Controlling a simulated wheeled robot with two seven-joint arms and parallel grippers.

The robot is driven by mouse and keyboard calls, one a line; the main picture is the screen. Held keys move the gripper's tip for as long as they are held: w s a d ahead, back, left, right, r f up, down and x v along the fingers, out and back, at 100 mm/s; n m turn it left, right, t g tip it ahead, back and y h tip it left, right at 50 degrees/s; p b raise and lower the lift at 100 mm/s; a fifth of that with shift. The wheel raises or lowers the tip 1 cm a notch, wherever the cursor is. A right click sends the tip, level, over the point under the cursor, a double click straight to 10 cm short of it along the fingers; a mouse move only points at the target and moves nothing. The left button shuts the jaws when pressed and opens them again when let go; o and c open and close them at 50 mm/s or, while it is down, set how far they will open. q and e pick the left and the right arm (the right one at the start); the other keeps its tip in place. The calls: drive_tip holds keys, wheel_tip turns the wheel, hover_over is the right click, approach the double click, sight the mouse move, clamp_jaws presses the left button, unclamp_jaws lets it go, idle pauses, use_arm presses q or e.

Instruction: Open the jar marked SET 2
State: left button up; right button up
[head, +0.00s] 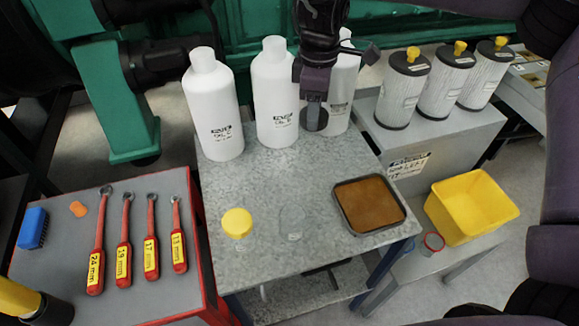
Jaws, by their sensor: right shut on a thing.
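My right gripper (314,98) hangs from the top centre, in front of the white bottles. It is shut on a grey round lid (315,120), held above the grey metal bench (270,180). A clear jar (292,223) stands on the bench below and left of the gripper, with no coloured lid showing. Left of it stands a clear jar with a yellow lid (237,223). A small jar with a red lid (433,242) stands lower right, beside the yellow bin. I cannot read any SET 2 marking on the jars. My left gripper is not in view.
Three white bottles (213,110) stand along the bench's back. A brown-filled square tray (343,208) sits at its right. Several red-handled wrenches (97,245) lie on the left cart. A yellow bin (470,205) and three filter canisters (403,90) are at right.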

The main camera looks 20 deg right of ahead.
drive_tip(key=n+p, duration=0.1)
drive_tip(key=n, duration=0.3)
drive_tip(key=n+p, duration=0.1)
drive_tip(key=n, duration=0.3)
drive_tip(key=shift+s+r+n+p, duration=0.15)
drive_tip(key=shift+n+p, duration=0.15)
drive_tip(key=n+p, duration=0.2)
drive_tip(key=n, duration=0.6)
drive_tip(key=shift+p, duration=0.3)
drive_tip(key=n+p, duration=0.1)
drive_tip(key=n, duration=0.3)
drive_tip(key=shift+s+a, duration=0.1)
drive_tip(key=n, duration=0.2)
drive_tip(key=n+p, duration=0.1)
drive_tip(key=n, duration=0.1)
drive_tip(key=shift+s+f, duration=0.1)
drive_tip(key=shift+f, duration=0.15)
drive_tip(key=b, duration=0.2)
hover_over(309, 181)
wheel_tip(309, 181, down, 16)
drive_tip(key=shift+f, duration=0.2)
wheel_tip(309, 181, down, 3)
drive_tip(key=shift+s+f+b, duration=0.1)
drive_tip(key=shift+f+b, duration=0.1)
drive_tip(key=shift+b, duration=0.6)
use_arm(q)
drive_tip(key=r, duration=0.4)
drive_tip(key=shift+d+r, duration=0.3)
use_arm(e)
drive_tip(key=shift+f, duration=0.15)
